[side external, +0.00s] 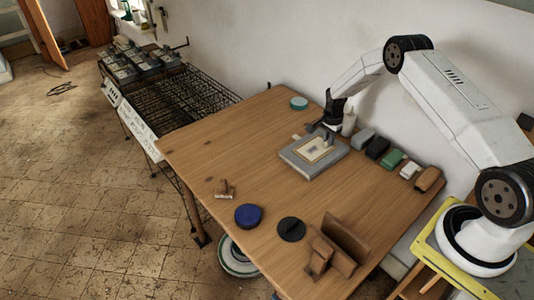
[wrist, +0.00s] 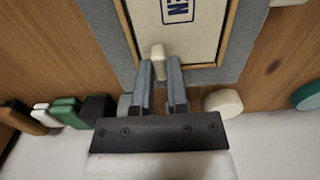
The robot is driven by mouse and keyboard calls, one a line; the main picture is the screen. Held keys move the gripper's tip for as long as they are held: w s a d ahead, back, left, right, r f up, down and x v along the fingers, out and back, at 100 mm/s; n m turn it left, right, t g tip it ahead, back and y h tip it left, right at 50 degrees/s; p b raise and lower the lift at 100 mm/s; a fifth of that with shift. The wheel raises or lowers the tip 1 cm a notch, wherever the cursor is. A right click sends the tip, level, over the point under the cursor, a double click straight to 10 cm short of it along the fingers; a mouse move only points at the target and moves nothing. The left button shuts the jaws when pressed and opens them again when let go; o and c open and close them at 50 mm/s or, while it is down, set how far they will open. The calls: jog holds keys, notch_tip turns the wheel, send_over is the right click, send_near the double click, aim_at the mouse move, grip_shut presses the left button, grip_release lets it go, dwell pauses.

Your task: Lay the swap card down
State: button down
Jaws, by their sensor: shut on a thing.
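The cream swap card (wrist: 190,38), with blue boxed lettering cut off by the top edge, lies within a thin wooden border on a grey padded block (wrist: 100,40). In the side external view the card (side external: 317,149) is small, on the grey block (side external: 301,166) on the table. My gripper (wrist: 159,62) is over the card's near edge, its fingers closed on a small cream knob (wrist: 158,50) that appears to belong to the card. Whether the card rests fully flat or is slightly raised cannot be told. My gripper (side external: 328,137) partly covers the card's far edge in the side external view.
A row of grey, black, green (side external: 393,158), white and brown blocks stands right of the grey block. A blue disc (side external: 249,215), a black disc (side external: 291,229) and a brown stand (side external: 340,247) are at the front.

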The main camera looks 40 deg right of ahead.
jog(key=shift+f, duration=0.1)
jog(key=c, duration=0.6)
grip_release()
jog(key=shift+o, duration=0.2)
jog(key=shift+r, duration=3.85)
